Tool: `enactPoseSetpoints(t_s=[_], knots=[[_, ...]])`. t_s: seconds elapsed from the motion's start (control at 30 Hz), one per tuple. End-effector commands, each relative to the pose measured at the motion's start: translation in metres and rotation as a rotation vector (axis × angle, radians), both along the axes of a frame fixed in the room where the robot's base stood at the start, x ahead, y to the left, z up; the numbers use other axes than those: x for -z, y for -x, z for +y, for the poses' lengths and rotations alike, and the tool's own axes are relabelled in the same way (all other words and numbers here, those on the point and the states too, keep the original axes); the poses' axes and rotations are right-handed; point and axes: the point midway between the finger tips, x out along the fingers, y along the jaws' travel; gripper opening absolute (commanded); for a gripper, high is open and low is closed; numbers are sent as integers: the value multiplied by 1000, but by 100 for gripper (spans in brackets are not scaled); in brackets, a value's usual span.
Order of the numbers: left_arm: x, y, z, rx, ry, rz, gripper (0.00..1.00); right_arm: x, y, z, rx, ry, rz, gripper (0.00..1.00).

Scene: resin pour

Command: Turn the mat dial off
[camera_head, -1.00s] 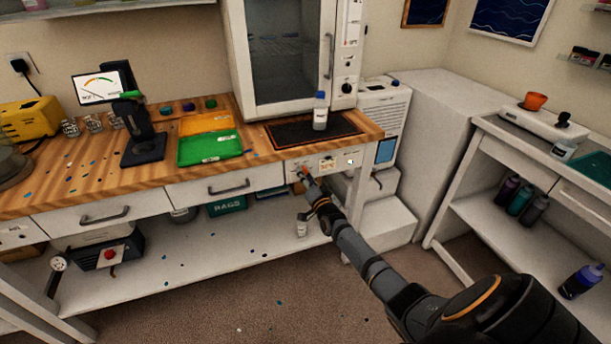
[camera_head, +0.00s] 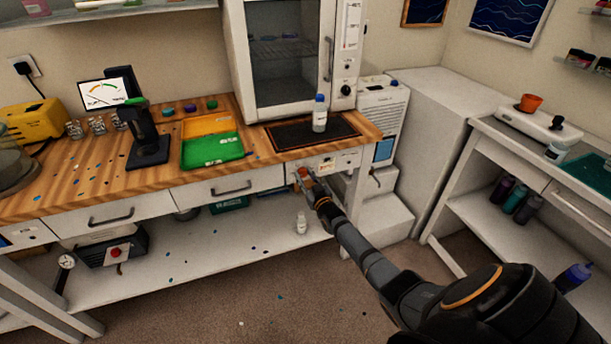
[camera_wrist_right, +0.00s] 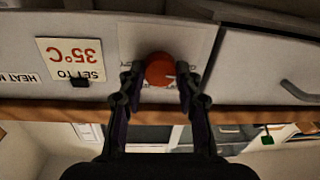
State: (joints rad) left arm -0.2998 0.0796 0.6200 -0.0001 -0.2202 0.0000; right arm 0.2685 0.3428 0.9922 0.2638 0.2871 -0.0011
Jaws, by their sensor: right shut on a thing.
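The mat dial is a round orange-red knob (camera_wrist_right: 160,70) on the white front panel below the bench top. In the right wrist view it sits between the two fingers of my right gripper (camera_wrist_right: 161,88), which is shut on it from both sides. In the head view my right gripper (camera_head: 306,180) reaches the panel (camera_head: 342,160) and mostly covers the dial. The heating mat (camera_head: 290,136) is a dark rectangle with an orange edge on the bench above. A label reading "SET TO 35°C" (camera_wrist_right: 70,58) appears upside down beside the dial. My left gripper is not in view.
A white bottle with a blue cap (camera_head: 319,115) stands on the mat. Green (camera_head: 211,150) and orange trays lie to its left. A drawer handle (camera_head: 231,189) sticks out left of the dial. A small bottle (camera_head: 301,223) stands on the lower shelf.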

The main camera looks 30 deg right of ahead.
Motion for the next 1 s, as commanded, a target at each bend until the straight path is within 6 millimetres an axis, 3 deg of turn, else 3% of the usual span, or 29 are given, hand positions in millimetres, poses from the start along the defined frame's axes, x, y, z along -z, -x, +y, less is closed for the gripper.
enactPoseSetpoints(t_s=[0.33,0.83,0.87,1.0], knots=[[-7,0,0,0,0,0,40,2,1,0,0,113,33,2],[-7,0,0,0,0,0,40,3,1,0,0,131,37,2],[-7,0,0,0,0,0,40,3,1,0,0,131,37,35],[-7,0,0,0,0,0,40,2,1,0,0,131,36,54]])
